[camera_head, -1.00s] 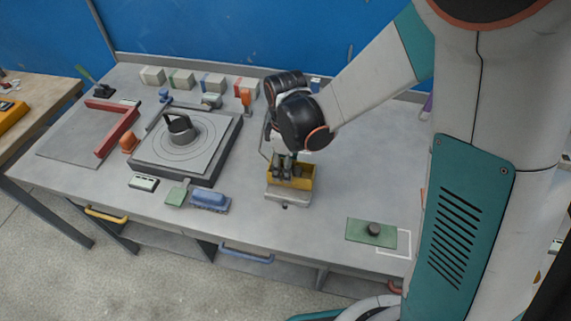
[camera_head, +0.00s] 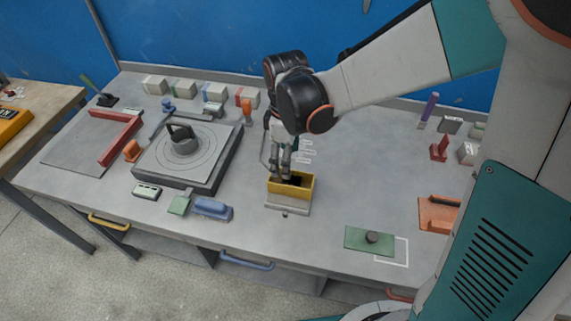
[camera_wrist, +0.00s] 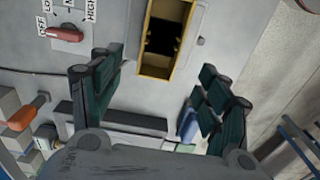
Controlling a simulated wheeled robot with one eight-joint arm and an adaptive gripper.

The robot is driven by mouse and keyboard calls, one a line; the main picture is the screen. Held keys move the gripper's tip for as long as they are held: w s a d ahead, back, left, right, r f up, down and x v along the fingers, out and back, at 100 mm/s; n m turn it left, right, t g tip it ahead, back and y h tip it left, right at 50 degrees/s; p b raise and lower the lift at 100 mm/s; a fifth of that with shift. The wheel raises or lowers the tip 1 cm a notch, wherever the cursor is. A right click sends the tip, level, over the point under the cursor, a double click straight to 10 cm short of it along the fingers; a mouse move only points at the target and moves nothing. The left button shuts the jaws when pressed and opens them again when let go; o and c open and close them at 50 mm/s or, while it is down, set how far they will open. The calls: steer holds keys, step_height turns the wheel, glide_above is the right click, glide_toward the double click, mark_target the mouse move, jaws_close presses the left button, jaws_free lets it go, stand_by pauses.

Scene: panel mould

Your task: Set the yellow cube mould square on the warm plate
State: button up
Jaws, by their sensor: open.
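The yellow cube mould (camera_head: 304,194), an open-topped box with a dark inside, sits on a small pale grey plate (camera_head: 287,209) with a small dark knob at its front. The plate's front strip shows; its rear is hidden by the mould. The mould's front edge looks about parallel to the plate's, but I cannot tell its exact alignment. The mould also shows in the wrist view (camera_wrist: 153,72), beyond my fingertips. My gripper (camera_head: 284,176) is open, its fingertips at or just above the mould's rim. The wrist view shows the fingers spread apart, with nothing between them.
A red dial (camera_wrist: 66,33) with OFF, LOW and HIGH labels is near the mould. A blue block (camera_head: 212,208) lies front left and a green plate (camera_head: 369,240) front right. Table between mould and green plate is clear.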

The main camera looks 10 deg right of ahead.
steer(key=shift+r+p, duration=0.4)
steer(key=shift+r, duration=1.85)
